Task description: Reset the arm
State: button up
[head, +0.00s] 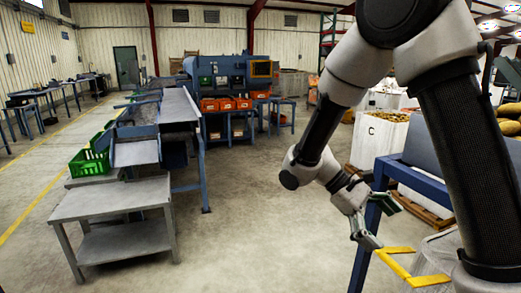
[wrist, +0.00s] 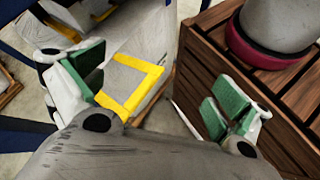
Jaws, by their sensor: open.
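My gripper (head: 381,222) hangs at the end of my bent arm on the right side of the head view. Its fingers are spread apart with nothing between them. In the wrist view the green-padded fingers (wrist: 156,88) stand wide apart, one left and one right. A yellow angled bracket (head: 398,264) lies just below my gripper in the head view. In the wrist view the bracket (wrist: 148,84) shows between the fingers, beyond them; I cannot tell the exact gap.
A blue frame (head: 367,240) stands close beside my gripper. A white box marked C (head: 376,142) holds potatoes behind it. A grey table (head: 110,197), a green crate (head: 90,162) and a blue machine (head: 222,75) stand farther left. The floor (head: 260,225) in the middle is clear.

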jog(key=s+d+r+m+t+y, duration=0.3)
jog(key=s+r+t+y, duration=0.1)
jog(key=s+r+t, duration=0.1)
jog(key=s+d+r+m+t+y, duration=0.4)
jog(key=s+r+t+y, duration=0.1)
jog(key=r, duration=0.3)
jog(key=shift+r, duration=0.3)
dwell(0.6)
